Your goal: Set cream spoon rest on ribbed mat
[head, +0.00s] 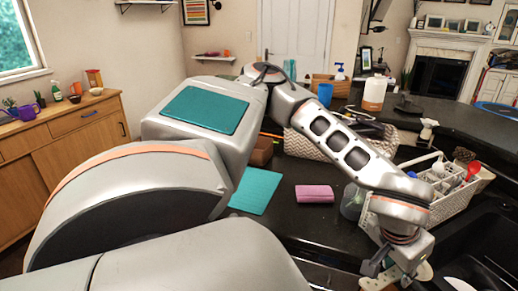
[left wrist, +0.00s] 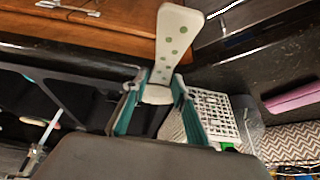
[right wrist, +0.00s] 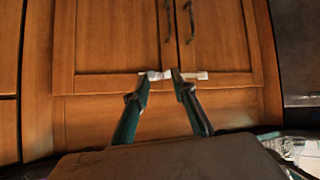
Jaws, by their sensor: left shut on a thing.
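The cream spoon rest (left wrist: 172,45) has green dots and a long shape in the left wrist view. My left gripper (left wrist: 160,88) is shut on its near end, and the rest sticks out past the fingertips. In the head view, my left gripper (head: 398,272) is low at the right, by the counter's front edge, with part of the spoon rest (head: 378,281) showing beside it. A flat teal mat (head: 256,190) lies on the dark counter, partly hidden by my arm. My right gripper (right wrist: 160,77) has its fingers apart before a cabinet; a pale strip at the tips is unclear.
A pink sponge (head: 314,194) lies right of the mat. A white caddy (head: 447,205) with utensils stands further right, beside the dark sink (head: 480,240). A patterned basket (head: 303,146) stands behind. Wooden cabinet doors (right wrist: 115,40) face my right gripper.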

